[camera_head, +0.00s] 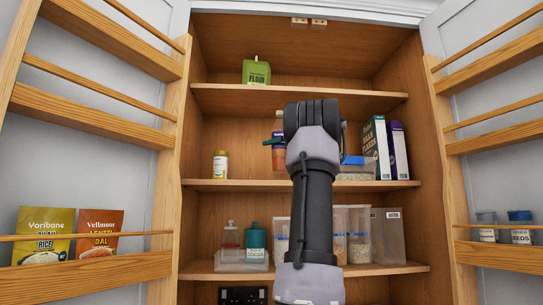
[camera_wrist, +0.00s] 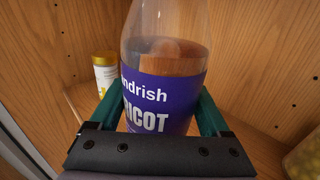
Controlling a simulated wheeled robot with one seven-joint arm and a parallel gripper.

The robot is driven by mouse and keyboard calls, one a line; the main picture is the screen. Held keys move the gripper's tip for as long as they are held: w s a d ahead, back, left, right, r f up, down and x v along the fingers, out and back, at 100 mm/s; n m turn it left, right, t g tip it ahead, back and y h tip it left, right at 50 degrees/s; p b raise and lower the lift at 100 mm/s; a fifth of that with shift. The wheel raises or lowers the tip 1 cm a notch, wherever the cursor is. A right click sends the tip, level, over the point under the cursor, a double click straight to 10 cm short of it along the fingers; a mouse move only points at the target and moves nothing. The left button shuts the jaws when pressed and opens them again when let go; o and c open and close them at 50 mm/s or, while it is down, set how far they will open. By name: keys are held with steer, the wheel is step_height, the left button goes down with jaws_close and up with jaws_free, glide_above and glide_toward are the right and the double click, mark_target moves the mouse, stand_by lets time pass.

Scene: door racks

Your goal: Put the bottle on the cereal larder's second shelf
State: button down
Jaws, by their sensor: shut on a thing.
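The bottle (camera_wrist: 166,62) is clear at the top, with amber contents and a purple label reading "ndrish" and "ICOT". It stands upright between the teal fingers of my gripper (camera_wrist: 165,105), which is shut on it. In the head view, only a strip of the bottle (camera_head: 279,156) shows left of my arm; the rest is hidden. The larder's middle shelf (camera_head: 245,186) lies just below it. I cannot tell whether the bottle's base touches the shelf.
A yellow-and-white jar (camera_head: 220,164) stands left on that shelf; cereal boxes (camera_head: 376,147) and a blue-lidded tub (camera_head: 356,170) stand right. A green carton (camera_head: 256,72) sits above. Containers fill the shelf below. Open doors with racks (camera_head: 95,268) flank the larder.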

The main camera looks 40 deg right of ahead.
steer(key=shift+w+a+f, duration=0.15)
steer(key=shift+w+f, duration=0.25)
steer(key=shift+f, duration=0.45)
steer(key=shift+w+a+f, duration=0.1)
steer(key=shift+w+f, duration=0.3)
steer(key=shift+f, duration=0.45)
steer(key=shift+f, duration=0.1)
jaws_free()
steer(key=v, duration=1.2)
